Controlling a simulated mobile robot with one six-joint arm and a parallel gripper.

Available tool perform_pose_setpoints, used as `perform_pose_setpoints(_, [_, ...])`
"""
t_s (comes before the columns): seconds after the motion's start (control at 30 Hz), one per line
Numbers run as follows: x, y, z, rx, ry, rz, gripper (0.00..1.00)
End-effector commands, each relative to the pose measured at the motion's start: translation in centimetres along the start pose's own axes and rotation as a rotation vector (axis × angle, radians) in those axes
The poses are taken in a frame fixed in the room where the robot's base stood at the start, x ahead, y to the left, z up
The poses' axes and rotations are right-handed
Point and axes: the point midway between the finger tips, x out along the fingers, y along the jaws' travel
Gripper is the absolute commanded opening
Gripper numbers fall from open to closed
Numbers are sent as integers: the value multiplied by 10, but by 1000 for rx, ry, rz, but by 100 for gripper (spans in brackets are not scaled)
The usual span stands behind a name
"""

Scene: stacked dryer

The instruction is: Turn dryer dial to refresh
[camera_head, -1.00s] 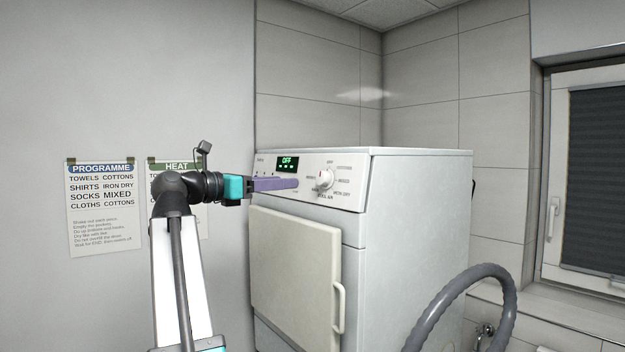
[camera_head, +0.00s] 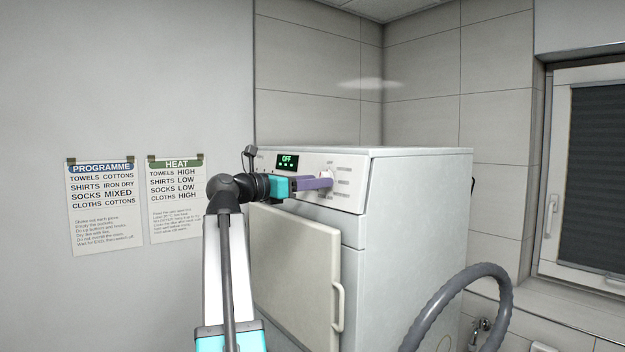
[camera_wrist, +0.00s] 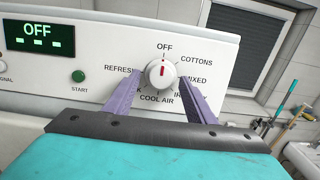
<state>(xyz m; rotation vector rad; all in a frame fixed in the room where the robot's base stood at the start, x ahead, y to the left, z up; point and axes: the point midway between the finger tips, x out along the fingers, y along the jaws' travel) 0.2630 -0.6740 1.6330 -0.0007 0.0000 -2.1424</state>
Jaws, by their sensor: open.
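The white dryer (camera_head: 410,215) stands against the tiled wall, its display reading OFF. Its white dial (camera_wrist: 161,73) has a red mark that points up to OFF in the wrist view. REFRESH (camera_wrist: 121,70) is printed at the dial's left, with COOL AIR below and COTTONS at upper right. My gripper (camera_wrist: 158,82) is open, with one purple finger on the left and one on the right of the dial's lower part. I cannot tell whether they touch it. In the head view, my gripper (camera_head: 326,184) partly hides the dial (camera_head: 327,176) and its labels.
A green START button (camera_wrist: 78,76) and the OFF display (camera_wrist: 38,37) are left of the dial. The dryer door (camera_head: 300,260) is shut below the panel. A grey hose (camera_head: 455,290) curves at the right front. Programme (camera_head: 104,210) and heat (camera_head: 177,200) notices hang on the left wall.

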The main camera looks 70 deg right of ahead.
Motion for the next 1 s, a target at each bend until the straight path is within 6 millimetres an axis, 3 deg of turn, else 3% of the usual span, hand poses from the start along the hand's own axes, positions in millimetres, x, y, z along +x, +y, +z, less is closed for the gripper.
perform_pose_setpoints(0.33, [2,0,0,0,0,0,50])
perform_pose_setpoints(0.5, [2,0,0,0,0,0,22])
perform_pose_setpoints(0.6, [2,0,0,0,0,1,10])
perform_pose_setpoints(0.63, [-6,-4,-1,1,0,3,9])
perform_pose_setpoints(1.0, [1,2,0,50,0,-8,9])
